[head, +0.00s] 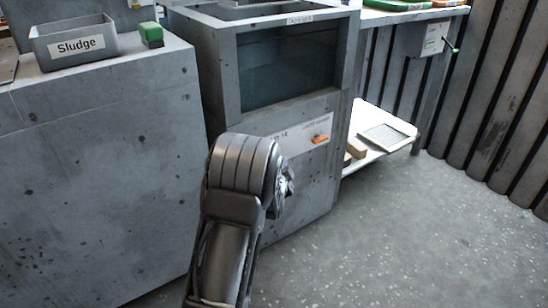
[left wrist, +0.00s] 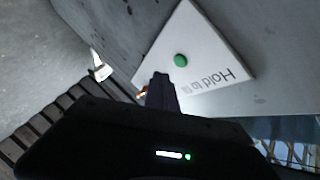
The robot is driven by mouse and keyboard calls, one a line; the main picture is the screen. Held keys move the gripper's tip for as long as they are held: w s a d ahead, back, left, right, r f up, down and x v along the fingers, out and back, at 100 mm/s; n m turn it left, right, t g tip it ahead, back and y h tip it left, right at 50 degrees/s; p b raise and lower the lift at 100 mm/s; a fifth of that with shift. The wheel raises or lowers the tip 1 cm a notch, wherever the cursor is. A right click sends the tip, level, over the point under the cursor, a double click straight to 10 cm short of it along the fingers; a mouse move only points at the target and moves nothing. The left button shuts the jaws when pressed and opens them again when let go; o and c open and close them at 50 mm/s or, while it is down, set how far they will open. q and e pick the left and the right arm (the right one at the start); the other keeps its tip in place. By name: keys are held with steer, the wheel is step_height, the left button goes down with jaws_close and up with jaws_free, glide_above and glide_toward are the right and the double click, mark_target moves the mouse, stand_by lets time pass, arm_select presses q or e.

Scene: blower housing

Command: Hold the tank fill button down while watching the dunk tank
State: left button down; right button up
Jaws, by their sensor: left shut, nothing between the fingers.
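The dunk tank (head: 225,75) is a grey cabinet with a dark window (head: 288,68) in its front, through which a bluish interior shows. A white label plate (head: 300,137) sits below the window. In the left wrist view, the plate (left wrist: 215,45) bears the words "Hold to", partly hidden, and a round green fill button (left wrist: 181,60). My left gripper (left wrist: 160,80) is shut and empty, its tips just beside the button in the picture; I see no contact. In the head view my left arm hides the button, and the gripper (head: 286,183) is mostly hidden.
An orange switch (head: 321,139) is on the plate's right part. A Sludge bin (head: 75,42) and a green-topped block (head: 151,35) stand on the left counter (head: 110,75). A shelf (head: 375,150) with a tray stands right of the tank. The floor (head: 420,230) at right is clear.

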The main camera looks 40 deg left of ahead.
arm_select(q)
steer(key=shift+w+a, duration=0.25)
steer(key=shift+a, duration=0.6)
steer(key=shift+a, duration=0.1)
stand_by(1.4)
steer(key=shift+w+a+b, duration=0.1)
steer(key=shift+a+b, duration=0.15)
steer(key=shift+b, duration=0.1)
steer(key=shift+w+a, duration=0.1)
steer(key=shift+a, duration=0.3)
stand_by(4.9)
